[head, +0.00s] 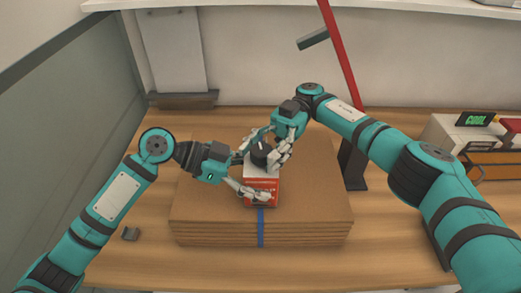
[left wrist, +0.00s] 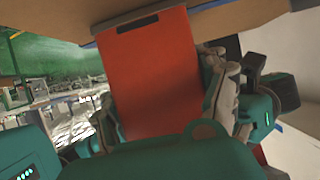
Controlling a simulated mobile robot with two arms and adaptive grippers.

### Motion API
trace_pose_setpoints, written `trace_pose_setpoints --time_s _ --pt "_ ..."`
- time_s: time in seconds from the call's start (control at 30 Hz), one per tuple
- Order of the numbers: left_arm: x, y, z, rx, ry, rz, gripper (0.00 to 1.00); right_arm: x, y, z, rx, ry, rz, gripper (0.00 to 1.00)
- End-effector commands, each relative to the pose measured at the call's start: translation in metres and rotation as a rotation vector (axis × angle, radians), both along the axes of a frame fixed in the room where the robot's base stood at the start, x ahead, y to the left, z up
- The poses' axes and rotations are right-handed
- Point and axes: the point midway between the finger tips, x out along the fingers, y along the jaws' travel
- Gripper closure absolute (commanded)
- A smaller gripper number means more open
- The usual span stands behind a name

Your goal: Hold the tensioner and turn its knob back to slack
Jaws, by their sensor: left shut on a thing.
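The tensioner (head: 261,187), a red and white box with a black knob (head: 260,153) on top, stands on the stack of brown cardboard sheets (head: 205,200), over the blue strap (head: 261,235). My left gripper (head: 251,176) is shut on the tensioner from the left. In the left wrist view the tensioner's red face (left wrist: 155,80) fills the space between my left fingers. My right gripper (head: 265,155) is at the knob from behind and the right, its fingers beside it. Whether they close on the knob I cannot tell. The fingers partly hide the knob.
A red pole (head: 343,55) on a dark base (head: 352,165) stands just behind the right of the stack. Boxes (head: 470,140) lie at the far right. The front left of the wooden table is otherwise clear.

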Motion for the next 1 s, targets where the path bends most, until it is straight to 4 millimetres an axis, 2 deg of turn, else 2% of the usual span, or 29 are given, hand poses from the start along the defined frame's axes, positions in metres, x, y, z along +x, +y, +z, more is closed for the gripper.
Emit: trace_pose_setpoints --time_s 0.03,0.1,0.67,1.0 --pt "0.0008 -0.0003 0.0025 -0.005 -0.003 0.002 0.87 -0.0005 0.0006 0.0005 0.001 -0.001 0.002 0.45" --pt "0.0013 -0.0002 0.0026 -0.005 -0.003 0.004 0.87 -0.0009 0.0010 0.0006 0.001 0.000 0.004 0.36" --pt "0.0032 0.0004 0.0027 -0.005 -0.003 0.009 0.87 -0.0022 0.0013 0.0000 0.003 0.001 -0.005 0.36" --pt "0.0033 0.0004 0.0027 -0.005 -0.003 0.011 0.87 -0.0029 0.0001 -0.0002 0.004 0.001 -0.199 0.36"
